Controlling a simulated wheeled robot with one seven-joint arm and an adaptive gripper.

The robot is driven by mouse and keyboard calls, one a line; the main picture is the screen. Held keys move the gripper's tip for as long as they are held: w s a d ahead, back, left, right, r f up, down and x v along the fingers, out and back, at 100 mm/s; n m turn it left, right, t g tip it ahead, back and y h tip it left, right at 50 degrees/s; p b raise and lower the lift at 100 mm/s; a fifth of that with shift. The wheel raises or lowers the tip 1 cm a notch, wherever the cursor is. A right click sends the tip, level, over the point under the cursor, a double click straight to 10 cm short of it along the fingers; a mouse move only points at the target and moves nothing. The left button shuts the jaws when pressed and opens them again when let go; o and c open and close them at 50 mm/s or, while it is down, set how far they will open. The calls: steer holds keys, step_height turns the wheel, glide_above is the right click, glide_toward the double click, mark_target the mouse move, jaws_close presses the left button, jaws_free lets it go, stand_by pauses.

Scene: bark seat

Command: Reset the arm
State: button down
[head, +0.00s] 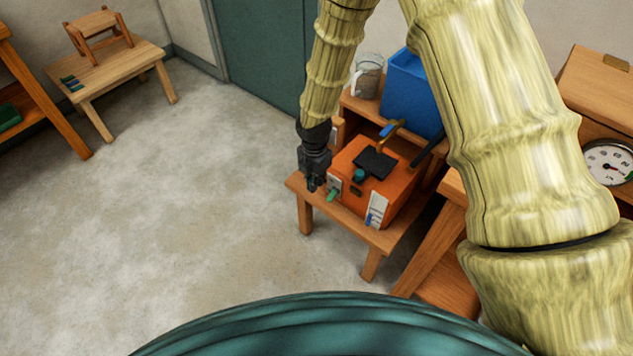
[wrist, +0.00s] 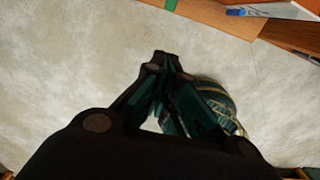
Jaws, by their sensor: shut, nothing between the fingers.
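My gripper (head: 313,184) hangs at the end of my bark-textured arm in the head view, pointing down beside the left edge of a small wooden table. In the wrist view my gripper (wrist: 162,58) has its dark fingers drawn together at the tips, with nothing between them. Pale floor shows beyond the tips. An orange box (head: 395,198) with a black pad on top and a green part on its side stands on the table, just right of my gripper. I cannot tell whether my gripper touches the table or the box.
The small wooden table (head: 375,236) stands right of the open floor (head: 180,220). A blue bin (head: 408,92) and a glass jug (head: 367,78) are behind the box. A wooden cabinet with a dial (head: 608,163) is at right. A low table (head: 120,70) is at far left.

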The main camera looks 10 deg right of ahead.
stand_by(0.4)
steer(key=s+d+f+m+y+p, duration=0.1)
steer(key=s+d+f+m, duration=0.1)
steer(key=s+f+m, duration=0.6)
steer(key=s+d+f+m+y+p, duration=0.1)
steer(key=s+f+m, duration=0.1)
steer(key=s+m, duration=0.65)
steer(key=s+d+m+h, duration=0.1)
steer(key=s+d+m, duration=0.2)
steer(key=s, duration=0.6)
steer(key=s+d+m, duration=0.3)
steer(key=s+m, duration=0.3)
steer(key=s, duration=0.3)
steer(key=shift+s+d+f+m+h+p, duration=0.25)
steer(key=shift+s+d+m+h+p, duration=0.05)
steer(key=shift+d+m+h+p, duration=0.1)
